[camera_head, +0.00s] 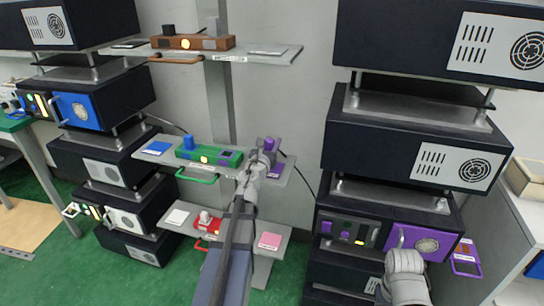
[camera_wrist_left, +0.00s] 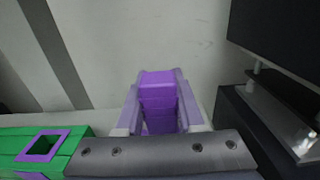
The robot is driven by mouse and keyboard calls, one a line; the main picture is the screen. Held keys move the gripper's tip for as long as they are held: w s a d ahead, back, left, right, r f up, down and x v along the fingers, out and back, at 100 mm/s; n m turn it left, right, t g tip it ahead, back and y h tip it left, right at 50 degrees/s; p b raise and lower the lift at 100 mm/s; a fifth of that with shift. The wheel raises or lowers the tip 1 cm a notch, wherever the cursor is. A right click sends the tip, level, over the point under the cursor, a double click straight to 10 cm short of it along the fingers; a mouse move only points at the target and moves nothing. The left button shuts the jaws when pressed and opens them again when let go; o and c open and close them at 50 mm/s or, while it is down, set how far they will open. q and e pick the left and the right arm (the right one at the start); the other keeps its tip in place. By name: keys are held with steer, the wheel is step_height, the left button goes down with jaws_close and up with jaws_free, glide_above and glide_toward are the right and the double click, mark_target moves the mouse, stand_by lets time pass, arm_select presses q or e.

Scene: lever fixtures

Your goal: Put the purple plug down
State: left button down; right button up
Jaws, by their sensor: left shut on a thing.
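My left gripper (camera_head: 268,153) is shut on the purple plug (camera_head: 270,144), at the right end of the middle shelf. In the left wrist view the purple plug (camera_wrist_left: 158,98) stands between the two fingers. Whether its bottom touches anything is hidden. A purple pad (camera_head: 277,171) lies on the shelf just below and right of the gripper. Left of it is a green block (camera_head: 206,157) with a blue plug and a purple-rimmed square hole (camera_wrist_left: 42,146), which is empty. My right gripper (camera_head: 403,262) is before the purple panel at the lower right; its fingers cannot be made out.
The upper shelf (camera_head: 272,52) holds a brown block (camera_head: 192,43); the lower shelf (camera_head: 258,261) holds a red block (camera_head: 209,229) and a pink pad (camera_head: 270,241). Dark equipment stacks stand on both sides. The right stack (camera_head: 412,140) is close to the middle shelf.

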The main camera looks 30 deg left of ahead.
arm_select(q)
steer(key=shift+f+b, duration=1.75)
steer(key=shift+f, duration=0.05)
arm_select(e)
steer(key=shift+f, duration=1.85)
arm_select(q)
steer(key=shift+f, duration=0.2)
steer(key=c, duration=0.5)
jaws_free()
arm_select(e)
steer(key=shift+f, duration=0.1)
arm_select(q)
steer(key=shift+r, duration=0.2)
